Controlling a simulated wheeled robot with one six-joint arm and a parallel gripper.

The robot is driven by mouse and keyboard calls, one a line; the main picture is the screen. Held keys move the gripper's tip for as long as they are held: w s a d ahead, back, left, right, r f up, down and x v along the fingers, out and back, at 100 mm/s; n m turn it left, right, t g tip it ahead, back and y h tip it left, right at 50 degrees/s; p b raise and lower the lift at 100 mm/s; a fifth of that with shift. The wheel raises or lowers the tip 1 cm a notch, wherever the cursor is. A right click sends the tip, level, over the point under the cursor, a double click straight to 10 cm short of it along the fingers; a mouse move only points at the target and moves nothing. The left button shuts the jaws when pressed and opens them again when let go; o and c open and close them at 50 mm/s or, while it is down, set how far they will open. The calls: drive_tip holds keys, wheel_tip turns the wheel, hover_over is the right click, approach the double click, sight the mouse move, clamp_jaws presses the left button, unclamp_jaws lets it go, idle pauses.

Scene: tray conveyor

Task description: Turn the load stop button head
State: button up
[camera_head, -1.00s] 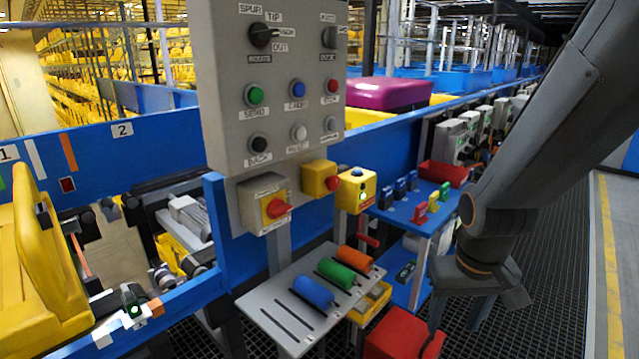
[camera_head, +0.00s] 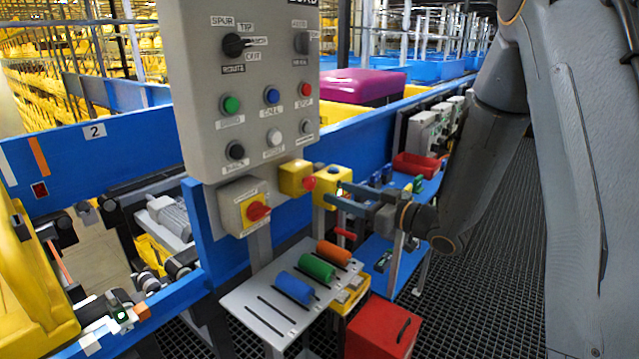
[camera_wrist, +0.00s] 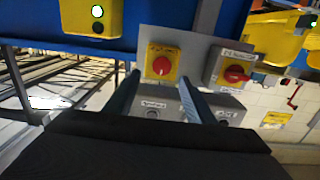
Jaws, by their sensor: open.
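The load stop button head looks to be the red head (camera_head: 308,183) on a small yellow box (camera_head: 292,177), below the grey control panel. In the wrist view the red head (camera_wrist: 161,65) sits on a yellow face between my fingers in the picture, with the view upside down. My gripper (camera_head: 335,194) is open and empty, its fingers pointing left toward the boxes. It also shows in the wrist view (camera_wrist: 159,77), with one finger on each side of the red head. The fingertips look short of it; the exact gap cannot be told.
A grey box with a red switch (camera_head: 258,211) is left of the head. A yellow box with a blue button (camera_head: 333,172) is close on its right, partly behind my fingers. The grey panel (camera_head: 195,80) hangs above. A sloped rack (camera_head: 240,297) with coloured cylinders stands below.

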sight(313, 183)
drive_tip(key=p+x, duration=0.1)
drive_tip(key=x, duration=0.6)
drive_tip(key=shift+a+r+p, duration=0.2)
drive_tip(key=shift+a+p, duration=0.2)
drive_tip(key=shift+a, duration=0.05)
drive_tip(key=shift+c, duration=0.5)
